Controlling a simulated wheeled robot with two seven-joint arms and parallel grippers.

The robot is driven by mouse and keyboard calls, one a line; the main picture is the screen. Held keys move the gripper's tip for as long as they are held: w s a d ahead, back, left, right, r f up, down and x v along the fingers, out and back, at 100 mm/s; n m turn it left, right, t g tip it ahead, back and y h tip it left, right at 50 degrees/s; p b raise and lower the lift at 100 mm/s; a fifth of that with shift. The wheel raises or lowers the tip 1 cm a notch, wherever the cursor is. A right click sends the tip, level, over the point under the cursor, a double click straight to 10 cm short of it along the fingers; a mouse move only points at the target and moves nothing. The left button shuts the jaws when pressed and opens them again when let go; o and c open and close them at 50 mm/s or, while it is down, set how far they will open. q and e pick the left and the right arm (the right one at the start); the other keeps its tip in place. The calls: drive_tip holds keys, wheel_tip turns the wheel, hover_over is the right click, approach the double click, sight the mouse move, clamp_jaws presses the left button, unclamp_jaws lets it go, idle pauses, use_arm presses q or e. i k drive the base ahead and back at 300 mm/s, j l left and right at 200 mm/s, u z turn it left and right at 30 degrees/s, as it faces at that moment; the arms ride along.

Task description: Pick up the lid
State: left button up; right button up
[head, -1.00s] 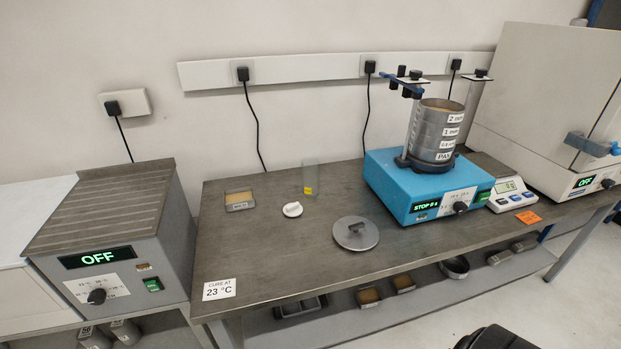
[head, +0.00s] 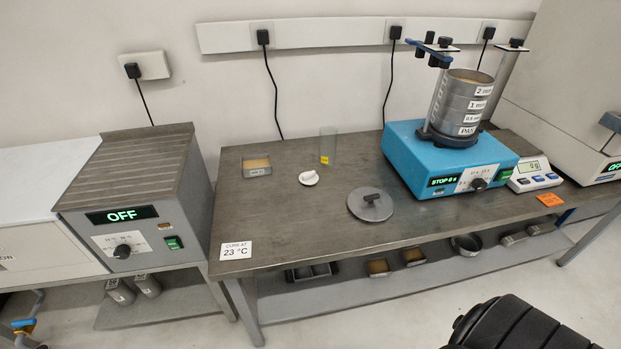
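A round grey metal lid (head: 371,204) with a dark handle on top lies flat on the workbench (head: 290,232), in front of and left of the blue sieve shaker (head: 450,165). A stack of sieves (head: 466,104) stands on the shaker, under a raised clamp bar. A smaller white round lid-like piece (head: 309,177) lies on the bench to the left of the grey lid. Neither gripper shows in the head view. A black ribbed part at the bottom right may be part of my arm.
A clear cup (head: 328,146) and a small tray of tan material (head: 257,167) stand at the back of the bench. A scale (head: 534,174) stands right of the shaker. A grey heater box (head: 140,205) is at left. The bench's front left is clear apart from a sign (head: 236,250).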

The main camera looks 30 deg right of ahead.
sight(308, 177)
drive_tip(key=l+u, duration=0.25)
drive_tip(key=k+l+u, duration=0.25)
drive_tip(key=l, duration=0.2)
drive_tip(key=l+u, duration=0.2)
drive_tip(key=l, duration=0.2)
drive_tip(key=k+l+u, duration=0.35)
drive_tip(key=l+u, duration=0.15)
drive_tip(key=l, duration=0.1)
